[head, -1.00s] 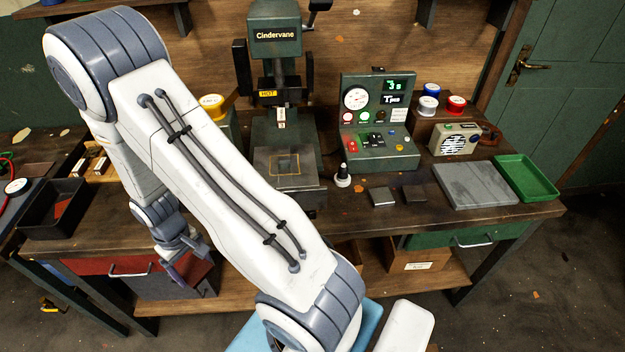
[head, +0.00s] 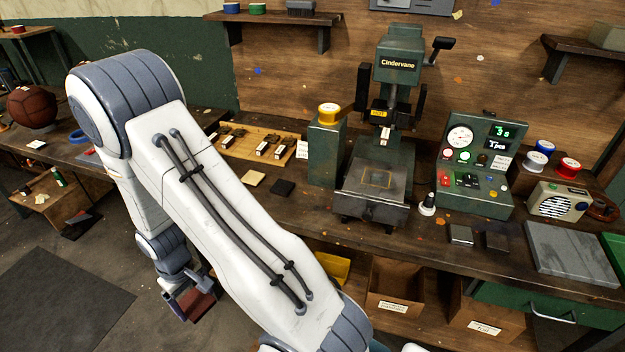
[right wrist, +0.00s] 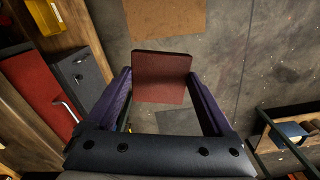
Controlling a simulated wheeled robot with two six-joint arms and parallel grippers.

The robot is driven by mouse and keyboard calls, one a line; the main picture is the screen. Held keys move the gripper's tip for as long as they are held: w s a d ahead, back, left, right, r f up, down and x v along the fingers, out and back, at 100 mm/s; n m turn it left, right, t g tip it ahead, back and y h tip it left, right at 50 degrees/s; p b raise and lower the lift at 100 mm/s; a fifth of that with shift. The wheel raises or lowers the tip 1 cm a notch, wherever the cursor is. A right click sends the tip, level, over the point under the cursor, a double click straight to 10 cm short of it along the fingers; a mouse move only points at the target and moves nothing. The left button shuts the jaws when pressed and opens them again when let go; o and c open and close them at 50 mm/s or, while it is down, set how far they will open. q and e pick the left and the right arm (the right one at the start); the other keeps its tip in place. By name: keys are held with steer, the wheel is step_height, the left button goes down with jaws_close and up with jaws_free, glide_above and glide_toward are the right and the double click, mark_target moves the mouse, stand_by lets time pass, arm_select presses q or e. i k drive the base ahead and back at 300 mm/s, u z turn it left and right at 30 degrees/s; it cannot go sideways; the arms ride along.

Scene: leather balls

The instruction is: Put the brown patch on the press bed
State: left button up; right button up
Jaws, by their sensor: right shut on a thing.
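The brown patch (right wrist: 162,78) is a flat, reddish-brown square. My right gripper (right wrist: 160,88) is shut on it, with a purple finger at each side in the right wrist view. In the head view the patch (head: 201,304) hangs low at the lower left, in front of the bench and above the floor, partly hidden by the gripper (head: 188,296). The press bed (head: 352,184) is a grey metal plate with a yellow square outline, under the green Cindervane press (head: 398,68). The bed is bare. My left gripper is not in view.
A tan patch (head: 253,177) and a black patch (head: 282,187) lie on the bench left of the press. Crates stand below the bench.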

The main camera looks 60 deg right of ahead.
mark_target(376, 177)
steer(key=u, duration=1.05)
steer(key=i, duration=1.2)
steer(key=z, duration=2.95)
